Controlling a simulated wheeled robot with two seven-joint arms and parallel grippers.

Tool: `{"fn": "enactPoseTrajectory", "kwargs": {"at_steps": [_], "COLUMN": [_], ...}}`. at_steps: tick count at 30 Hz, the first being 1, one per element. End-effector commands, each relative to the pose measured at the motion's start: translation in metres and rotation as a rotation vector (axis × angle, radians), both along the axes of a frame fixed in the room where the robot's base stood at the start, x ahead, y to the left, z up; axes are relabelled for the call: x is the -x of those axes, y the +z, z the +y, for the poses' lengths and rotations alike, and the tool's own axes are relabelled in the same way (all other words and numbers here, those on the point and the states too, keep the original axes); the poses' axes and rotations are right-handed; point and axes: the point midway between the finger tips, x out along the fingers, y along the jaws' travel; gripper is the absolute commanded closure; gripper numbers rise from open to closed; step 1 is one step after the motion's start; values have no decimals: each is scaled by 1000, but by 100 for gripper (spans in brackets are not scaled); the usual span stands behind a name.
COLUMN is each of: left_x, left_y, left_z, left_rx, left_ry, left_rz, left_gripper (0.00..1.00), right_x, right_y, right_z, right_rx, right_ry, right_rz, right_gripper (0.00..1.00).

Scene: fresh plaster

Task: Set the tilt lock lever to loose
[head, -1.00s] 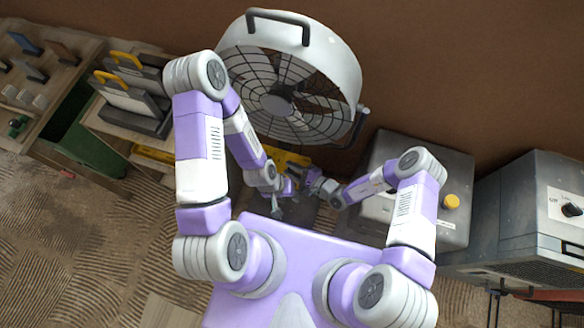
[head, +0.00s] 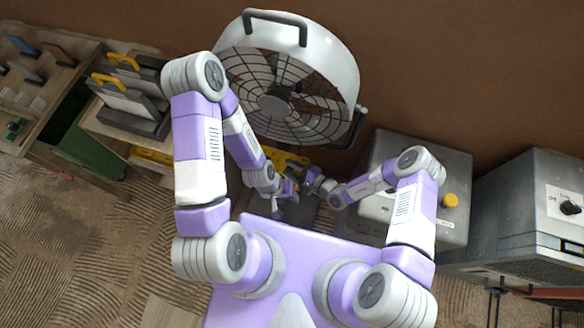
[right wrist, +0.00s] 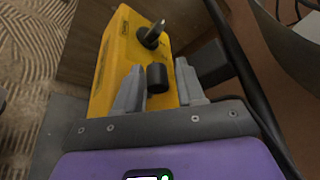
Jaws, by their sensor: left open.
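A large white drum fan (head: 345,62) with a wire grille stands at the back. A yellow box (head: 290,160) sits below it. In the right wrist view the yellow box (right wrist: 118,55) bears a black lever or knob (right wrist: 152,36) with a pale tip, and a short black cylinder (right wrist: 157,78) in front of it. I cannot tell which is the tilt lock lever. My right gripper (right wrist: 158,92) has its fingers either side of the cylinder, with a gap at the right finger. My right gripper is small in the head view (head: 305,174). My left gripper (head: 279,211) is open, lower and beside it.
A grey case (head: 430,220) with a yellow knob stands right of the fan, and a metal cabinet (head: 530,200) farther right. A black cable (right wrist: 235,55) runs beside my right gripper.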

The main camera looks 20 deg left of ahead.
Motion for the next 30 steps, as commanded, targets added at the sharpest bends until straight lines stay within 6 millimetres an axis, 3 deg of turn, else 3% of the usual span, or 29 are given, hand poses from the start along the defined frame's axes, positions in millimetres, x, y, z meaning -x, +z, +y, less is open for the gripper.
{"fn": "enactPoseTrajectory", "kwargs": {"at_steps": [1,13,30], "left_x": [0,0,0], "left_y": [0,-6,-54], "left_z": [0,0,0], "left_rx": [0,0,0], "left_ry": [0,0,0], "left_rz": [0,0,0], "left_gripper": [57,57,57], "right_x": [7,6,-19], "right_y": [-4,-5,0], "right_z": [1,1,0], "right_rx": [8,6,-11], "right_ry": [12,14,9], "right_rz": [15,52,463], "right_gripper": [51,51,51]}}
